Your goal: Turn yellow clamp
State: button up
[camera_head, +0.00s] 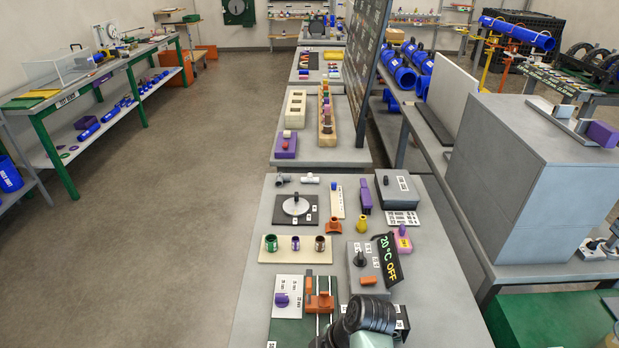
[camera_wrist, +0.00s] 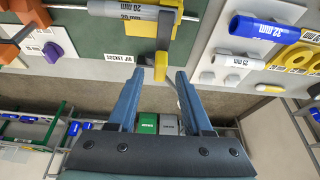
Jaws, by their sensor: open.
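In the wrist view, the yellow clamp end (camera_wrist: 160,68) hangs at the lower end of a black bar (camera_wrist: 165,30) on the socket jig. My gripper (camera_wrist: 159,74) is open, with one blue finger to the left and one to the right of the yellow end. The yellow end shows between the fingertips; I cannot tell whether either finger touches it. A yellow block (camera_wrist: 187,28) and grey pipe pieces marked 20 mm (camera_wrist: 118,10) sit behind the bar. In the head view I cannot make out the clamp or the fingers.
In the wrist view, a label reading socket jig (camera_wrist: 119,58) is left of the clamp. A blue 32 mm pipe (camera_wrist: 262,28) and a grey 25 mm pipe (camera_wrist: 236,61) are to the right. In the head view, a crowded grey bench (camera_head: 440,300) stands beside open floor (camera_head: 205,190).

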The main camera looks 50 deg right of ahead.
jog(key=p+v, duration=0.3)
jog(key=v, duration=0.9)
jog(key=shift+p, duration=0.3)
jog(key=w+a+r+m+t+h+b, duration=0.3)
jog(key=w+r+t+h, duration=0.35)
jog(key=w+r, duration=1.1)
jog(key=w+a+r+m+t+b, duration=0.25)
jog(key=w+a+r+t, duration=0.25)
jog(key=r, duration=0.5)
jog(key=s+a+r+m+t+b, duration=0.1)
jog(key=s+a+r+t+b, duration=0.15)
jog(key=a+r+t, duration=0.75)
jog(key=s+a+r+m+t+y, duration=0.1)
jog(key=s+a+r, duration=0.3)
jog(key=r, duration=0.3)
jog(key=s+a+r+t+y, duration=0.1)
jog(key=s+a+r+y, duration=0.1)
jog(key=s+a+r, duration=0.3)
notch_tip(320, 180, up, 3)
jog(key=shift+s+a+f+m+b, duration=0.25)
jog(key=shift+s+m+b, duration=0.15)
jog(key=shift+s, duration=0.55)
